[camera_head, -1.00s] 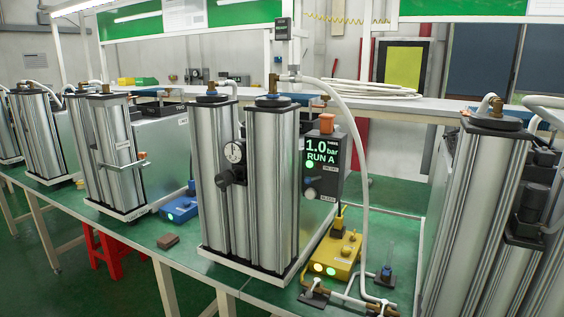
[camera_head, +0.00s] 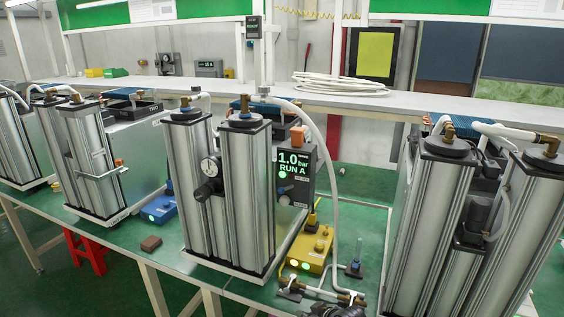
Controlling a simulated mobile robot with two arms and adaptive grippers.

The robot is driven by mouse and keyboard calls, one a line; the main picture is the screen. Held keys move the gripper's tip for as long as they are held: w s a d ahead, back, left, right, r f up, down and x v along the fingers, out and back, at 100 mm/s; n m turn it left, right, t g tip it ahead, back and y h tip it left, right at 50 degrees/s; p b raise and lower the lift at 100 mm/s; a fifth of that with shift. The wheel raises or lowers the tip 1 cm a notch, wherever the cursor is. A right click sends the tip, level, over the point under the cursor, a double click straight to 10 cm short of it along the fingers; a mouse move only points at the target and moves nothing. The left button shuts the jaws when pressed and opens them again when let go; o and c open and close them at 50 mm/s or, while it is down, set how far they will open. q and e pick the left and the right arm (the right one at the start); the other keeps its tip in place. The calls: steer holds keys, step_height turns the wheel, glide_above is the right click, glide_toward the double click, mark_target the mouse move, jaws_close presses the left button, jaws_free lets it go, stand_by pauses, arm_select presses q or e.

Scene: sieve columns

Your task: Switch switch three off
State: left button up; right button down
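A dark control box (camera_head: 294,178) is fixed to the right side of the middle twin silver column (camera_head: 222,200). Its screen reads "1.0 bar RUN A", with small text that seems to say "THREE". A round green light (camera_head: 283,174) glows below the screen. A knob (camera_head: 284,200) sits lower on the box, and an orange block (camera_head: 297,135) sits on top. I cannot tell which part is the switch. A dark shape (camera_head: 337,311) at the bottom edge may be my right gripper; its fingers cannot be made out. My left gripper is not in view.
A yellow box (camera_head: 308,250) with lit lamps and brass-fitted hoses stand right of the middle column. A larger column (camera_head: 440,220) stands close at right, others at left. A blue box (camera_head: 158,209) and a brown block (camera_head: 151,243) lie on the green bench (camera_head: 120,236).

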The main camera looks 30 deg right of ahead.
arm_select(q)
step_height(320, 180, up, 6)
steer(key=p, duration=0.4)
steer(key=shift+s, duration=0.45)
arm_select(e)
steer(key=w+d+r+t, duration=0.1)
steer(key=w+r, duration=0.3)
steer(key=r, duration=0.9)
steer(key=w+d+r+t+y, duration=0.1)
steer(key=w+d+r+t, duration=0.1)
steer(key=r, duration=1.1)
steer(key=w+d+r+n+t+y, duration=0.1)
steer(key=w+r, duration=0.4)
steer(key=r, duration=0.8)
steer(key=shift+w+d+r+t, duration=0.35)
steer(key=shift+d+t, duration=0.15)
steer(key=shift+d, duration=0.2)
